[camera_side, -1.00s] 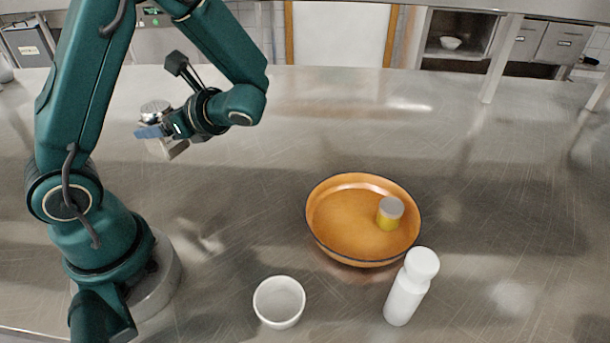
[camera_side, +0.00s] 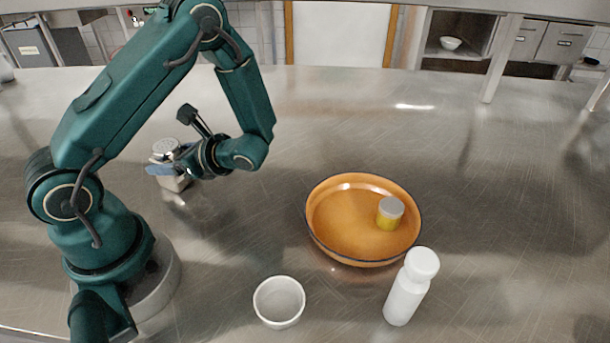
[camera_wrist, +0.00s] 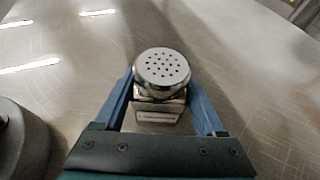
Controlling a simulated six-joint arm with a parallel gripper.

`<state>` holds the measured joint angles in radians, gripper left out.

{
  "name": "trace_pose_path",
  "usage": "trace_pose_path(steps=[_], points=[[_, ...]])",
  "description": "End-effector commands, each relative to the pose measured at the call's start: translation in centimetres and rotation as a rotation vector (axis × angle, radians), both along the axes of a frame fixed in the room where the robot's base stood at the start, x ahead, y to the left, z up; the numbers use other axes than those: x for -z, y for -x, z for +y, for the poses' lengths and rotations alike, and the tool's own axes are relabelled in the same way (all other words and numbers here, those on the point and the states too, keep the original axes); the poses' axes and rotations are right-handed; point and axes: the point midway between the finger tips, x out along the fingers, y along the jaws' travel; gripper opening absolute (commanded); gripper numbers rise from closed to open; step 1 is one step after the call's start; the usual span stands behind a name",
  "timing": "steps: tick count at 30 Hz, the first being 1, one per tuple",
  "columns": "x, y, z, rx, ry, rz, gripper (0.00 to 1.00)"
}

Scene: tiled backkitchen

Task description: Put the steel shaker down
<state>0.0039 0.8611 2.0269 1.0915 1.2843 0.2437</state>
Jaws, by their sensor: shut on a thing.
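The steel shaker (camera_side: 171,181) is upright at the left in the side view, with a round perforated cap. In the wrist view its cap with several holes (camera_wrist: 162,67) faces the camera. My gripper (camera_side: 168,170) is shut on the shaker, with one blue finger on each side of its body in the wrist view (camera_wrist: 163,108). The shaker's base is close to the steel counter; I cannot tell whether it touches.
An orange bowl (camera_side: 335,238) holds a small yellow jar with a grey lid (camera_side: 389,213). A white cup (camera_side: 279,301) and a white bottle (camera_side: 410,288) stand at the front. The steel counter (camera_side: 330,120) is clear around the shaker and behind the bowl.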

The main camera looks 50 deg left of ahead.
Motion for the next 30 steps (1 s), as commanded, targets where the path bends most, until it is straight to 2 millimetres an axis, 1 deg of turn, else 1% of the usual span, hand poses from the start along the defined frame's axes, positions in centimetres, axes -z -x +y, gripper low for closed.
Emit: trace_pose_path(steps=[9, 10, 11, 12, 19, 22, 26, 30], points=[[0.3, 0.0, 0.0, 0.0, -0.001, 0.001, 0.07], [0.3, 0.0, 0.0, 0.0, 0.0, 0.001, 0.8], [0.2, 0.0, 0.0, 0.0, 0.0, 0.0, 0.91], [0.2, 0.0, 0.0, 0.0, 0.0, 0.0, 1.0], [0.2, 0.0, 0.0, 0.0, 0.0, 0.0, 1.0], [-0.1, 0.0, 0.0, 0.001, -0.001, -0.001, 1.0], [-0.8, -0.8, -1.6, 0.005, -0.002, -0.005, 1.0], [-1.9, -1.9, -4.2, 0.007, -0.001, -0.007, 1.0]])
